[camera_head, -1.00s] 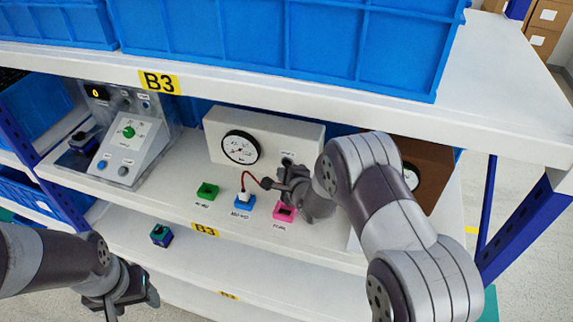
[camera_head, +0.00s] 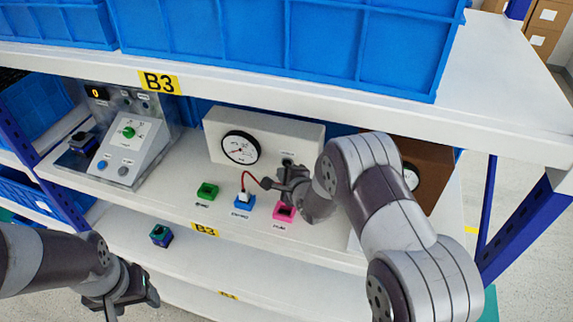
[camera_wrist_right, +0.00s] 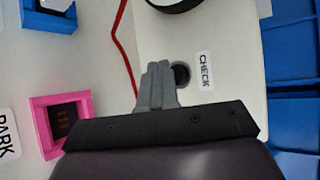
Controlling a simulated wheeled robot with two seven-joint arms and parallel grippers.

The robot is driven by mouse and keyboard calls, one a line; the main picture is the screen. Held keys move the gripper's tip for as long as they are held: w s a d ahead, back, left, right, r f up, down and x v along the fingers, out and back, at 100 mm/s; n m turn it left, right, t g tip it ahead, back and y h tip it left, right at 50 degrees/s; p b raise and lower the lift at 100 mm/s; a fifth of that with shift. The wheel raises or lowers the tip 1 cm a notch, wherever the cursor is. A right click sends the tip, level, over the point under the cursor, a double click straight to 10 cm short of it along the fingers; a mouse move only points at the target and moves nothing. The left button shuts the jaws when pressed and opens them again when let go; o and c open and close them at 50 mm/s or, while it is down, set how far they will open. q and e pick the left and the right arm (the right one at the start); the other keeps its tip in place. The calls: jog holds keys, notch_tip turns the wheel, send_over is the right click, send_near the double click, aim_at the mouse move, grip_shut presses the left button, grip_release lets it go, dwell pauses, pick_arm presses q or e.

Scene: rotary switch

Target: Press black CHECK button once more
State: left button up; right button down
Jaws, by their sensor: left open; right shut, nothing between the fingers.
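The black CHECK button (camera_wrist_right: 181,73) is a dark round knob on the front of the white gauge box (camera_head: 310,138), beside its CHECK label. In the wrist view it shows just right of my right fingertips (camera_wrist_right: 160,78), partly hidden by them. I cannot tell whether they touch it. In the head view my right gripper (camera_head: 284,178) is shut and empty, close in front of the button (camera_head: 287,161). My left gripper (camera_head: 135,292) is open and empty at the lower left, in front of the lower shelf.
A red cable runs from a white plug in the blue socket (camera_head: 243,202). A green socket (camera_head: 207,191) and a pink PARK socket (camera_head: 284,212) flank it. A sloped control panel (camera_head: 130,150) stands left, a brown box (camera_head: 428,170) right. The upper shelf edge (camera_head: 300,105) overhangs.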

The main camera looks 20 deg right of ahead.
dwell(0.4)
jog(key=shift+w+d, duration=0.25)
jog(key=shift+w, duration=0.1)
jog(key=shift+w+d+b, duration=0.25)
jog(key=shift+w+b, duration=0.05)
jog(key=shift+w, duration=0.05)
dwell(0.6)
jog(key=shift+s+a, duration=0.1)
dwell(0.4)
jog(key=shift+s+a, duration=0.35)
jog(key=shift+s, duration=0.25)
jog(key=shift+a, duration=0.1)
jog(key=shift+s+a+p, duration=0.45)
jog(key=shift+s, duration=0.2)
jog(key=shift+s+a, duration=0.45)
jog(key=shift+s, duration=0.25)
jog(key=shift+s+a, duration=0.45)
jog(key=shift+s, duration=0.25)
